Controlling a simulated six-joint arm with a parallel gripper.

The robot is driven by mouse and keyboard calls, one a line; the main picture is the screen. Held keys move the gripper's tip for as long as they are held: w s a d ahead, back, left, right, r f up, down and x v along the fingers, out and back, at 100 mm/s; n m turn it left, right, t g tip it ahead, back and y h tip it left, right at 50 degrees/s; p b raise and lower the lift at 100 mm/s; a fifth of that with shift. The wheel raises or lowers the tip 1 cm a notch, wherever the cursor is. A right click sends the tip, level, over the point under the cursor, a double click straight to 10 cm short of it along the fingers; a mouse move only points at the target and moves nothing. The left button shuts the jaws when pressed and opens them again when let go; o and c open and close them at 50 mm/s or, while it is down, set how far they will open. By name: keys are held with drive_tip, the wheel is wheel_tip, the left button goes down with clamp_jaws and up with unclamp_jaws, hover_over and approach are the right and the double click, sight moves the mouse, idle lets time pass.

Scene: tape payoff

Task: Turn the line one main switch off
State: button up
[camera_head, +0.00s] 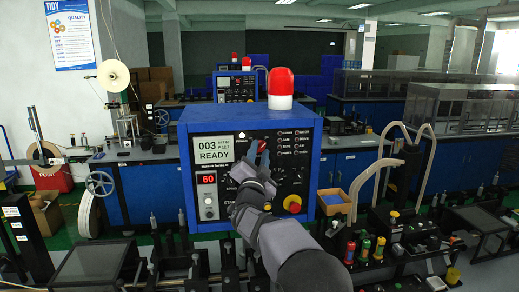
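The blue control box (315,170) stands in the middle of the view with its dark front panel facing me. Its display (213,150) reads 003 and READY, and a small red readout (208,179) shows 60. A small red part (262,146), possibly the main switch, shows in the upper middle of the panel. My gripper (257,156) is right in front of the panel at this red part and partly covers it. I cannot tell whether the fingers touch it or how far apart they are. My arm hides part of the lower panel.
A red beacon (281,88) stands on top of the box. A red and yellow button (292,204) is at the panel's lower right, close to my arm. A similar box (236,87) stands behind. Pale curved guides (375,178) and dark machine parts fill the right front.

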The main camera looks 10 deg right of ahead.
clamp_jaws()
